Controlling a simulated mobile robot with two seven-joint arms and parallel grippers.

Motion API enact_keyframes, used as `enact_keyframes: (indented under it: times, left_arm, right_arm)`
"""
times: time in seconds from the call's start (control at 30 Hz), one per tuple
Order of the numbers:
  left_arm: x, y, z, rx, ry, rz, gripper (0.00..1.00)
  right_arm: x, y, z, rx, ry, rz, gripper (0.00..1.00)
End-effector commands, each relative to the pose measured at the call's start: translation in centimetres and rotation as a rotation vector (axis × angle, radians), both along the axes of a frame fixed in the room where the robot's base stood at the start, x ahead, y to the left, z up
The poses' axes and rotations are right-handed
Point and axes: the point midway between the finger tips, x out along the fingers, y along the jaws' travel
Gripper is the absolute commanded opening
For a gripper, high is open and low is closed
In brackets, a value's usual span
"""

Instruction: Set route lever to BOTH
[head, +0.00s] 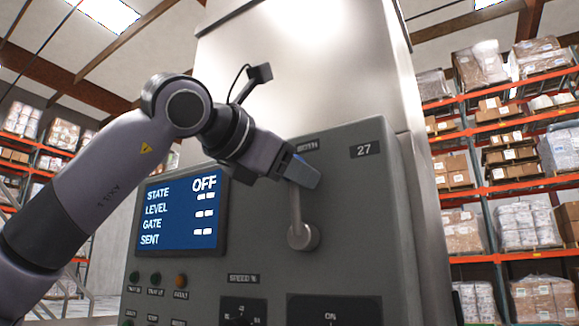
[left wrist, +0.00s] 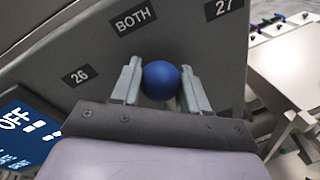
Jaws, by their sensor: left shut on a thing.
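The route lever (head: 296,208) stands nearly upright from its round hub on the grey control panel (head: 365,215), leaning slightly left in the head view. My left gripper (head: 305,173) is shut on the lever's top end. In the left wrist view the blue ball knob (left wrist: 161,80) sits between the two fingers (left wrist: 160,88). The BOTH label (left wrist: 134,19) is just beyond the knob, slightly left. The 26 label (left wrist: 82,75) is to the left and the 27 label (left wrist: 223,9) to the right. The gripper hides most of the knob in the head view. My right gripper is out of view.
A blue screen (head: 180,214) on the panel's left reads STATE OFF. Buttons (head: 155,279) and switches sit below it. A tall metal housing (head: 310,70) rises behind the panel. Pallet racks (head: 500,185) with boxes stand at the right.

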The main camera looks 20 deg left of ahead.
Motion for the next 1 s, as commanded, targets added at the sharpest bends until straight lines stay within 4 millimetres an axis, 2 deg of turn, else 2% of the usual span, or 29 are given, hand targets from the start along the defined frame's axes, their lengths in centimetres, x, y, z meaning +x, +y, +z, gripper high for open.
enact_keyframes:
  times: [0.27,0.3,0.33,0.67,0.77,1.0]
  left_arm:
    - [0.0,0.0,0.1,0.0,-0.004,0.0,0.0]
    - [0.0,0.0,0.1,0.0,-0.005,-0.001,0.57]
    - [0.0,0.0,0.1,0.0,-0.005,-0.001,0.67]
    - [-0.2,0.1,0.1,-0.001,-0.002,0.0,0.69]
    - [-1.1,0.3,0.1,-0.002,-0.005,-0.001,0.69]
    - [-4.9,1.4,0.4,0.0,-0.005,0.0,0.69]
  right_arm:
    - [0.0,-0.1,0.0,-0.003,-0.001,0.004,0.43]
    - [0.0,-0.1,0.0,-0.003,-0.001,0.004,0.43]
    - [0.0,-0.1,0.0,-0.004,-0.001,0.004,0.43]
    - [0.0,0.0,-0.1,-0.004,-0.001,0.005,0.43]
    - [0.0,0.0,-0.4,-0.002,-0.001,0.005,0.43]
    - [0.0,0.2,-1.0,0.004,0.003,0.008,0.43]
